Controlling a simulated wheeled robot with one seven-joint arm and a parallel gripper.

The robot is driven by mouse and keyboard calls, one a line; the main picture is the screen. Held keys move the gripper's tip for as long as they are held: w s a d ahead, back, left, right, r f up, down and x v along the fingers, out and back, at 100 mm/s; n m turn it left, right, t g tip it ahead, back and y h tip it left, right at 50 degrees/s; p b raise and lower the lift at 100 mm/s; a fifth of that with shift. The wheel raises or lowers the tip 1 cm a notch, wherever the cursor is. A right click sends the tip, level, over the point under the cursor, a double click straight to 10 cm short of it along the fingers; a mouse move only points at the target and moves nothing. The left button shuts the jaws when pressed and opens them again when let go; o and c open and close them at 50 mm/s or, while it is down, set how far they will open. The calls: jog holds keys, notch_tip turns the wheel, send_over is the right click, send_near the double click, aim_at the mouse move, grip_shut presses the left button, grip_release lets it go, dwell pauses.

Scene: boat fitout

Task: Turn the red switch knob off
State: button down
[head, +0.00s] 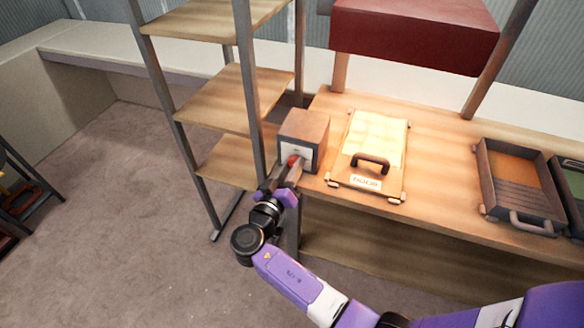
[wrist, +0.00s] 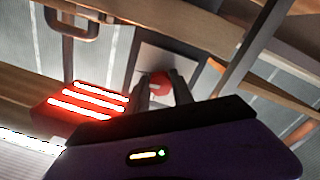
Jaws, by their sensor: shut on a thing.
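The red switch knob (head: 293,160) is on the pale front plate of a brown-topped box (head: 305,130) on the workbench's left end. In the wrist view the knob (wrist: 160,84) shows between my gripper's fingers, in front of the white plate (wrist: 150,62). My gripper (head: 286,172) reaches the box front from below and is shut on the knob, one finger on each side. The fingers hide part of the knob, and I cannot tell which way it is turned.
A grey tray (head: 515,190) is further right. A shelf rack's post (head: 247,80) stands close left of the box. A red hood (head: 415,35) hangs above.

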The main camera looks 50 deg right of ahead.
jog(key=n, duration=0.4)
jog(key=shift+s+n, duration=0.1)
jog(key=shift+n, duration=0.2)
jog(key=n, duration=0.3)
jog(key=shift+r+n, duration=0.1)
jog(key=shift+n, duration=0.3)
jog(key=n+p, duration=0.1)
jog(key=n, duration=0.2)
jog(key=shift+r+n+t+p, duration=0.1)
jog(key=shift+n+t+p, duration=0.2)
jog(key=shift+t+p, duration=0.1)
jog(key=shift+n+p, duration=0.8)
jog(key=shift+n, duration=1.6)
jog(key=c, duration=1.1)
grip_release()
jog(key=shift+a, duration=0.1)
